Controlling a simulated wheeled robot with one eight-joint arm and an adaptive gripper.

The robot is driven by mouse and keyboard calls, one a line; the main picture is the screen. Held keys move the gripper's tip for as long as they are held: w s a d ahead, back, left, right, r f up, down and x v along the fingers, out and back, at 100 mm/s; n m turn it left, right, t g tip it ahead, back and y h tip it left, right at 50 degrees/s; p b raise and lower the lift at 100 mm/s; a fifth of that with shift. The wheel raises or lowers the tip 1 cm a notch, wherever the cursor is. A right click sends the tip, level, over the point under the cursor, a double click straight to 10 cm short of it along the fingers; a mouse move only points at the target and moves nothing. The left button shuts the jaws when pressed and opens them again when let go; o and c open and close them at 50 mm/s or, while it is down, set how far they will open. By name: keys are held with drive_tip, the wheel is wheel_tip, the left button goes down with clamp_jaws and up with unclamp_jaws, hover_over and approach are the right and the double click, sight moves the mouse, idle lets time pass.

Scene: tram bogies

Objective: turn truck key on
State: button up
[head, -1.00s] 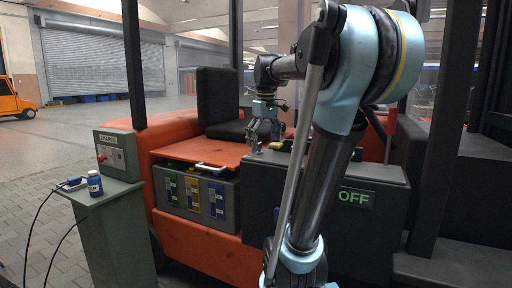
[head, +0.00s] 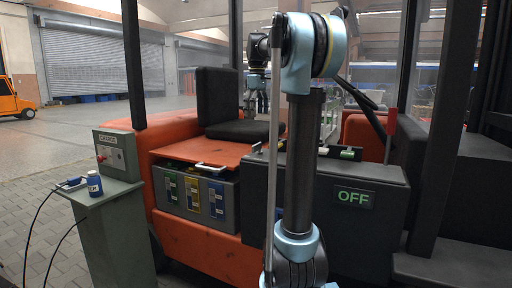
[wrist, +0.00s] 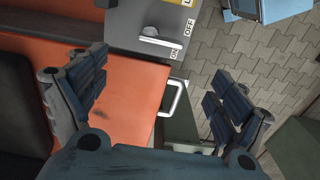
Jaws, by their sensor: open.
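The truck key (wrist: 162,41) is a pale grey lever on the grey console top, at the upper middle of the wrist view. Labels ON and OFF stand beside it; I cannot tell exactly which its end points at. In the head view a small upright grey piece (head: 257,147) at the console's left end may be the key.
An orange cover (head: 205,151) with a white handle (wrist: 176,97) lies beside the console. Coloured battery units (head: 193,194) sit below it. A black seat (head: 218,95) and dark posts stand around my arm.

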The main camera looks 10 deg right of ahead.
sight(257, 144)
wheel_tip(257, 144, down, 14)
drive_tip(key=shift+f, duration=0.1)
idle(0.4)
drive_tip(key=c, duration=1.1)
